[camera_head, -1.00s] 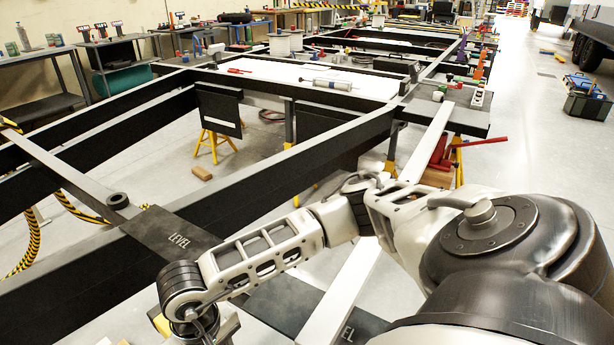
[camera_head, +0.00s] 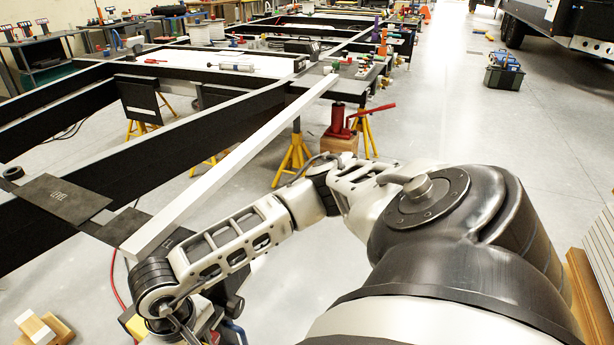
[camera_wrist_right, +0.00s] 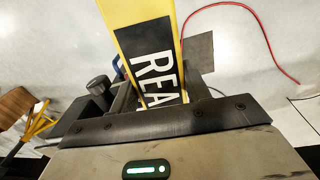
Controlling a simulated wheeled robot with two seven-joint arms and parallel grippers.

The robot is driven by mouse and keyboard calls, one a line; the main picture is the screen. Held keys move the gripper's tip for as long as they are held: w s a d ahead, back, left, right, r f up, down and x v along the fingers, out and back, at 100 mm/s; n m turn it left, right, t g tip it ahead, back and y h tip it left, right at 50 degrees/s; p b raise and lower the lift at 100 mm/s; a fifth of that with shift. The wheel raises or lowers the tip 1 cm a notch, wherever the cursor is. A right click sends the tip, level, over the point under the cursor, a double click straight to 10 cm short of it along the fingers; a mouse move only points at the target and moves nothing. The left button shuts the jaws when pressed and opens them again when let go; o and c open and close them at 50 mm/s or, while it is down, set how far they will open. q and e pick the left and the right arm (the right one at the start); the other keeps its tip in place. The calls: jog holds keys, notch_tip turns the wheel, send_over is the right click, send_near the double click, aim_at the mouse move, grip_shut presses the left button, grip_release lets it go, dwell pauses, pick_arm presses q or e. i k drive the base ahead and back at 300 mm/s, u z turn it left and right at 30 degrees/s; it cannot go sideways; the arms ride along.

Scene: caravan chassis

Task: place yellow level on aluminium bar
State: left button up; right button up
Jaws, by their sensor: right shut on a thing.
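In the wrist view the yellow level (camera_wrist_right: 149,48), with a black panel lettered "REA", stands up between the jaws of my right gripper (camera_wrist_right: 158,102). The gripper is shut on it. In the head view my right arm reaches down to the lower left; its gripper is mostly hidden behind the wrist, and a small yellow patch (camera_head: 134,326) shows beside it. The long pale aluminium bar (camera_head: 238,157) runs diagonally across the chassis, its near end just above my wrist on a dark plate. My left gripper is not in view.
A red jack (camera_head: 338,120) and yellow stands (camera_head: 295,158) are under the bar's far end. Wooden blocks (camera_head: 40,328) lie at bottom left. Open floor (camera_head: 450,120) is to the right.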

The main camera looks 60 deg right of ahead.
aim_at(278, 122)
jog(key=k, duration=0.45)
jog(key=z, duration=3)
jog(key=i, duration=6.2)
jog(key=u, duration=4.85)
